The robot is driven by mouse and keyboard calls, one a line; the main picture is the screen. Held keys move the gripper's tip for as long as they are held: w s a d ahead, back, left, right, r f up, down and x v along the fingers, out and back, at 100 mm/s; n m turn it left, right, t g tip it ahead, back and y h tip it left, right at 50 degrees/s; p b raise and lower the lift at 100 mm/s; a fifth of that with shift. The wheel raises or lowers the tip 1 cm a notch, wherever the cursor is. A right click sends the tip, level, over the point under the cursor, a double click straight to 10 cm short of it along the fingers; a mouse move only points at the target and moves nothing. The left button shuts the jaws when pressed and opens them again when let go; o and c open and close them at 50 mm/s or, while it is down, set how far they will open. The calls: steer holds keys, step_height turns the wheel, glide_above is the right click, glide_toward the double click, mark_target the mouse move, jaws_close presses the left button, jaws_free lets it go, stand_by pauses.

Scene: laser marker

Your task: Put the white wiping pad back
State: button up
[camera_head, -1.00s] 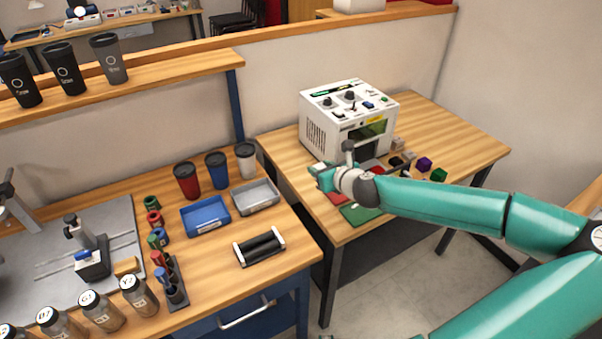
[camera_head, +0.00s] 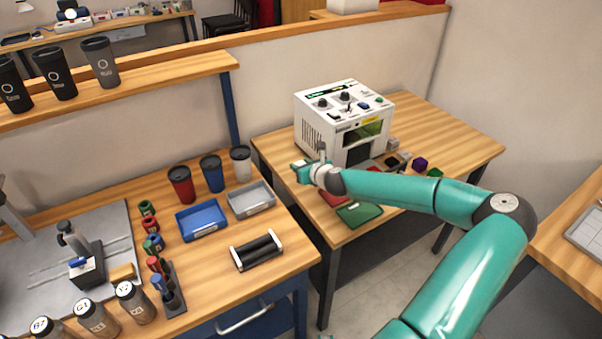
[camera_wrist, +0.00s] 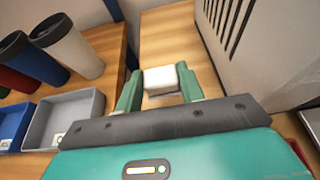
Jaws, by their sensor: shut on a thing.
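The white wiping pad (camera_wrist: 161,79) is a small white block between the two fingers of my gripper (camera_wrist: 160,90) in the wrist view. My gripper is shut on it, above the wooden surface of the right table. In the head view my gripper (camera_head: 300,170) is at the left edge of the right table, beside the white laser machine (camera_head: 345,120). The pad is too small there to make out clearly.
The grey tray (camera_head: 250,200) and blue tray (camera_head: 202,222) stand on the left table, with several lidded cups behind them. A green pad (camera_head: 360,214) and coloured blocks lie before the machine. A gap separates the tables.

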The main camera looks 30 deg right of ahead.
steer(key=shift+w+f, duration=0.25)
steer(key=shift+f, duration=0.05)
steer(key=f, duration=0.2)
steer(key=shift+w+d+f, duration=0.1)
steer(key=shift+w+f, duration=0.15)
steer(key=shift+f, duration=0.5)
steer(key=o, duration=1)
steer(key=shift+f, duration=0.15)
steer(key=shift+o, duration=0.2)
steer(key=shift+s+r, duration=0.15)
steer(key=shift+r, duration=0.05)
steer(key=v, duration=1.1)
steer(key=shift+s+r, duration=0.1)
steer(key=shift+s, duration=0.3)
